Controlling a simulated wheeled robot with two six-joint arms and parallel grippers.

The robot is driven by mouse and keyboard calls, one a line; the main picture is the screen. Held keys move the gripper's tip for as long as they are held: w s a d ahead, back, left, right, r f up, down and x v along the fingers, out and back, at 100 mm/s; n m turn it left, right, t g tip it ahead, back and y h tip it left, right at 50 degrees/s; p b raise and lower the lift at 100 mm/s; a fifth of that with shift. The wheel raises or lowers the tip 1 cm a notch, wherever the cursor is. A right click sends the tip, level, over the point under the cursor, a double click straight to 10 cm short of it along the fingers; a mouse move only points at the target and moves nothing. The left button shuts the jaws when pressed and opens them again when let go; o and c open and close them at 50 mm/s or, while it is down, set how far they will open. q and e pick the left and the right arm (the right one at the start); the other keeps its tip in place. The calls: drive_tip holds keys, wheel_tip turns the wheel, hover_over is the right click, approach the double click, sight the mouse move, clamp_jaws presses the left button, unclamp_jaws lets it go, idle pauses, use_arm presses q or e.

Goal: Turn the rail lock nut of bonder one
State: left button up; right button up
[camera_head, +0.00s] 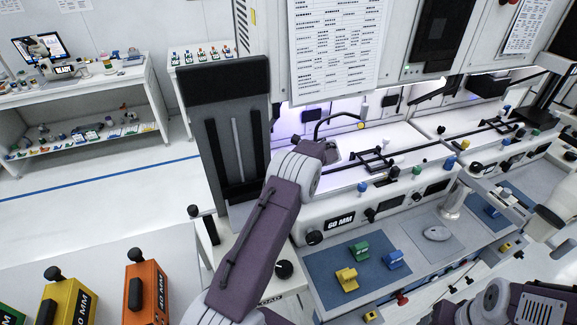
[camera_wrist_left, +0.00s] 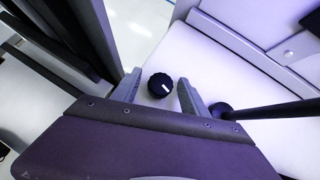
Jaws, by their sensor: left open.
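In the left wrist view a round black knurled knob with a white mark, which looks like the rail lock nut (camera_wrist_left: 160,86), stands on a pale surface. My left gripper (camera_wrist_left: 159,79) is open, with one finger on each side of the knob and visible gaps between. Contact is not seen. In the head view my left gripper (camera_head: 325,152) is over the left end of the near bonder (camera_head: 333,208), and the nut is hidden behind my arm.
A tall dark grey column unit (camera_head: 225,130) stands close left of my left arm. A dark rod (camera_wrist_left: 270,110) runs beside the right finger in the wrist view. Black rail fittings (camera_head: 372,160) lie right of the gripper. Coloured boxes (camera_head: 145,292) stand at the lower left.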

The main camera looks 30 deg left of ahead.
use_arm(q)
clamp_jaws()
drive_tip(key=m+t+h+b, duration=0.1)
drive_tip(key=m+t+b, duration=0.1)
drive_tip(key=m, duration=0.1)
drive_tip(key=shift+m+t, duration=0.3)
drive_tip(key=shift+m+t+h+b, duration=0.6)
drive_tip(key=shift+m+h+b, duration=0.1)
drive_tip(key=shift+m, duration=0.4)
drive_tip(key=shift+r, duration=0.1)
unclamp_jaws()
